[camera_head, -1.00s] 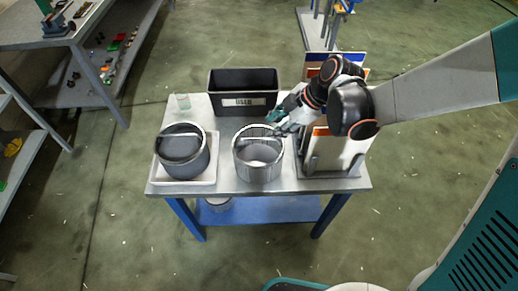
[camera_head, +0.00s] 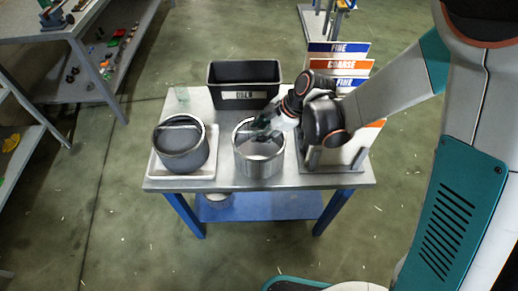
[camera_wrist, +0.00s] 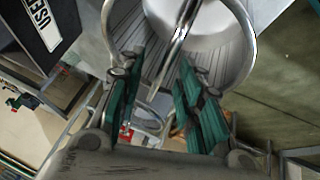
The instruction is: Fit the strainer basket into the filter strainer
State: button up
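A round metal vessel (camera_head: 258,168) with a bar across its mouth and a pale floor stands at the middle front of the table. A second round vessel (camera_head: 183,160), with a dark grey inside and a bar across its top, stands in a white tray at the left. I cannot tell surely which is the strainer basket and which the filter strainer. My gripper (camera_head: 264,131) is at the mouth of the middle vessel. In the wrist view my gripper (camera_wrist: 160,95) is open, its green fingers apart, with the bar (camera_wrist: 172,52) running between them, not clamped.
A black bin (camera_head: 243,94) marked USED stands behind the vessels. A rack with FINE and COARSE cards (camera_head: 340,62) stands at the right, close to my arm. The white tray (camera_head: 207,174) surrounds the left vessel's foot.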

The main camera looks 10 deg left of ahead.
jog(key=shift+c, duration=0.5)
grip_shut()
jog(key=shift+r, duration=0.1)
